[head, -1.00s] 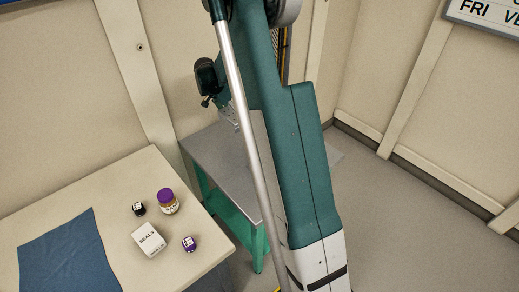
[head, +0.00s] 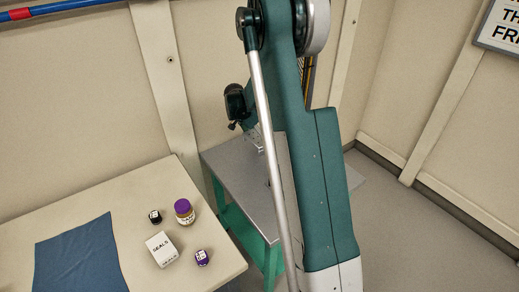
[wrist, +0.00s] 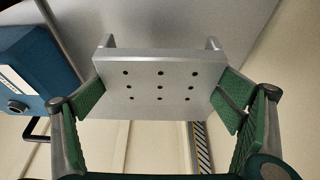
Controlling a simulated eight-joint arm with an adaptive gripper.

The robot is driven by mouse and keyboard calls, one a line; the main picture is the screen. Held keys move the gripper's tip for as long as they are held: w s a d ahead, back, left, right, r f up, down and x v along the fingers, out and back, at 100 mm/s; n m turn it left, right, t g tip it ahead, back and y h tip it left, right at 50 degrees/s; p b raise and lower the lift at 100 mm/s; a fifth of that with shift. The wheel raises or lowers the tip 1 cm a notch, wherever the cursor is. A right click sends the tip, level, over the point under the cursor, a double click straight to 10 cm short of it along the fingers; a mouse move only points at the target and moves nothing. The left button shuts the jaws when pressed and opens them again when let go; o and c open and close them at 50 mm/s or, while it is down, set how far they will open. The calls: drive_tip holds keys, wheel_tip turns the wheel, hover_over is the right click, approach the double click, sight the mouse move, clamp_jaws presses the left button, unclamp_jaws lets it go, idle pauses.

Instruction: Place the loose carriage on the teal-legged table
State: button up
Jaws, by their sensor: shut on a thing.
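The loose carriage is a pale metal block with rows of small holes and two short posts, large in the wrist view (wrist: 160,72). My gripper (wrist: 163,97) is shut on it, with green pads at its left and right sides. In the head view, part of the carriage (head: 254,141) shows beside my arm, over the grey top of the teal-legged table (head: 228,163). My arm hides much of that table and most of the gripper there. I cannot tell whether the carriage touches the tabletop.
A cream table (head: 90,200) at left bears a blue cloth (head: 80,258), a white SEALS box (head: 162,249), a purple-lidded jar (head: 184,211), a black item (head: 155,216) and a small purple item (head: 202,257). A blue box (wrist: 25,75) is left in the wrist view. Walls stand close behind.

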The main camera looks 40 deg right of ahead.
sight(254, 138)
drive_tip(key=shift+f, duration=0.9)
drive_tip(key=shift+f+b, duration=0.5)
drive_tip(key=shift+f, duration=1.4)
drive_tip(key=shift+f, duration=0.1)
drive_tip(key=o, duration=1)
drive_tip(key=shift+o, duration=0.2)
drive_tip(key=p+v, duration=0.2)
drive_tip(key=v, duration=1)
